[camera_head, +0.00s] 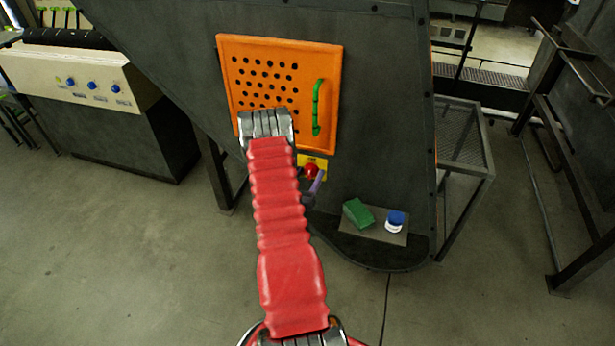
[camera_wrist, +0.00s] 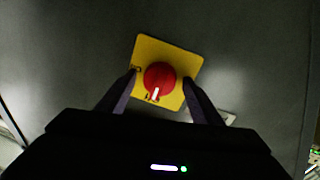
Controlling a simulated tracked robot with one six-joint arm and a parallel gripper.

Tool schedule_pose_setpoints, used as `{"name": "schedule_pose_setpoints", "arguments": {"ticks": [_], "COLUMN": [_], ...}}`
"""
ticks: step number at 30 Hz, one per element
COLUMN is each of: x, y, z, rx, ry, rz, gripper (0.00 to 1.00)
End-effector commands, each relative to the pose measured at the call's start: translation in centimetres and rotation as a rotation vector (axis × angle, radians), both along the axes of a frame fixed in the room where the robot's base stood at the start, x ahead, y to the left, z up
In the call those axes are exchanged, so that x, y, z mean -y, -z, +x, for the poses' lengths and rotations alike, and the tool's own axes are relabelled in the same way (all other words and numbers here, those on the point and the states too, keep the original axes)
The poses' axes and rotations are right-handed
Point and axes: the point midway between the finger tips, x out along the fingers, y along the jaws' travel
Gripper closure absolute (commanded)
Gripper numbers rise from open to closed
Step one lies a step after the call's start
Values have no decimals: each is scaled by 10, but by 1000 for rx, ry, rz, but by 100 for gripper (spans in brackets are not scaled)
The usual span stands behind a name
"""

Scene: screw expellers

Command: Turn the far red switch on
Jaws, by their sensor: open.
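The red switch (camera_head: 311,171) is a round knob on a yellow plate (camera_head: 321,161), on the dark machine wall below the orange door. In the wrist view the knob (camera_wrist: 159,74) shows in front of me on its yellow plate (camera_wrist: 180,54), with a white pointer mark aimed at the plate's lower edge. My gripper (camera_wrist: 160,79) is open, with one finger on each side of the knob in the picture. I cannot tell whether they touch it. In the head view my red arm hides most of my gripper (camera_head: 315,187).
An orange perforated door (camera_head: 310,75) with a green handle (camera_head: 317,108) is above the switch. A green block (camera_head: 358,213) and a blue-lidded white jar (camera_head: 395,221) stand on a ledge at lower right. A console with blue knobs (camera_head: 92,86) is at left. Open floor lies in front.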

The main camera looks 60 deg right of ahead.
Motion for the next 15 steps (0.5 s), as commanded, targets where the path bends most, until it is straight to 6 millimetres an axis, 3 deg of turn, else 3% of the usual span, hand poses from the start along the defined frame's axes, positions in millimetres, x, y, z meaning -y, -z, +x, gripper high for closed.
{"name": "schedule_pose_setpoints", "arguments": {"ticks": [4, 15], "x": [0, -1], "y": [0, 0], "z": [0, 0], "rx": [0, 0], "ry": [0, 0], "rz": [0, 0], "gripper": [41, 67]}}
